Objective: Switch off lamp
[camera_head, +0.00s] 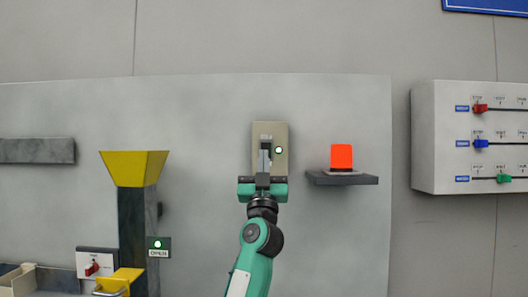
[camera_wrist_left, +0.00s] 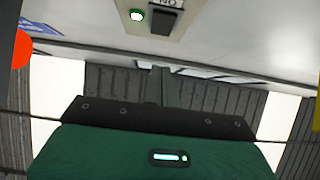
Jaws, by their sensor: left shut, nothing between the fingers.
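A beige switch plate (camera_head: 270,129) is on the grey wall panel in the head view, with a lit green indicator (camera_head: 279,150). The wrist view shows the same green indicator (camera_wrist_left: 137,15) beside a dark switch (camera_wrist_left: 166,21). An orange-red lamp (camera_head: 341,156) glows brightly on a small dark shelf to the right; a red piece (camera_wrist_left: 21,49), probably this lamp, shows at the wrist view's left edge. My left gripper (camera_head: 265,150) is shut and empty, in front of the plate and covering its lower middle. Its fingers (camera_wrist_left: 158,85) point toward the panel. Contact with the switch cannot be told.
The dark shelf (camera_head: 342,180) juts out right of my gripper. A yellow funnel (camera_head: 134,168) on a dark post stands left, with a green-lit box (camera_head: 158,247) beside it. A box with coloured sliders (camera_head: 436,140) is at far right.

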